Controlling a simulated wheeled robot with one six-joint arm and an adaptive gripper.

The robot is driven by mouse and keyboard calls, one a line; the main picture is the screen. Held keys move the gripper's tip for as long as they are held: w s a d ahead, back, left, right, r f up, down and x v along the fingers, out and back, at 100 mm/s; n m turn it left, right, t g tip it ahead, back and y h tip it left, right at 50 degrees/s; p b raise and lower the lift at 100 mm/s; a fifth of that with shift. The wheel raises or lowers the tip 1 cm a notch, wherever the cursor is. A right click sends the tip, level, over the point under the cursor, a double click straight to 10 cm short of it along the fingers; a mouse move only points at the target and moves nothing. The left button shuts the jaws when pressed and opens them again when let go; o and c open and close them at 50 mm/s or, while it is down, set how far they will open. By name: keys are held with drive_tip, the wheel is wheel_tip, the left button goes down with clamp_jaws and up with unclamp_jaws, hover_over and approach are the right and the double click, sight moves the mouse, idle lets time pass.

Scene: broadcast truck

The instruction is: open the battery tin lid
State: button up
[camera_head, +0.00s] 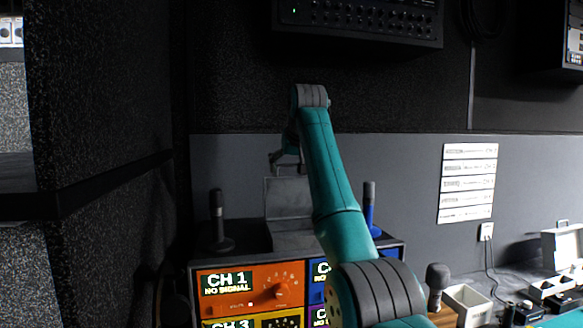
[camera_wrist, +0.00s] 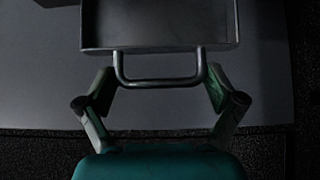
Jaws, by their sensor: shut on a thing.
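The grey battery tin (camera_head: 292,238) stands on top of the monitor rack. Its lid (camera_head: 284,198) is raised to about upright at the back of the tin. My gripper (camera_head: 287,160) is at the lid's upper edge, with my arm reaching over from the right and hiding part of the tin's right side. In the wrist view the lid (camera_wrist: 160,25) fills the top, and its wire handle (camera_wrist: 160,83) lies between the two fingers of my gripper (camera_wrist: 160,88). The fingers press on the handle's two sides. The tin's inside cannot be made out.
A black microphone (camera_head: 219,225) stands left of the tin and a blue one (camera_head: 369,205) right of it. The rack's front has an orange CH 1 panel (camera_head: 250,290). A black equipment unit (camera_head: 360,20) hangs above. A white open box (camera_head: 467,304) sits lower right.

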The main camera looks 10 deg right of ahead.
drive_tip(key=shift+w+r, duration=0.1)
drive_tip(key=shift+r, duration=0.05)
idle(0.4)
drive_tip(key=o, duration=1.3)
drive_tip(key=shift+o, duration=0.2)
drive_tip(key=v, duration=1.2)
drive_tip(key=shift+w, duration=0.1)
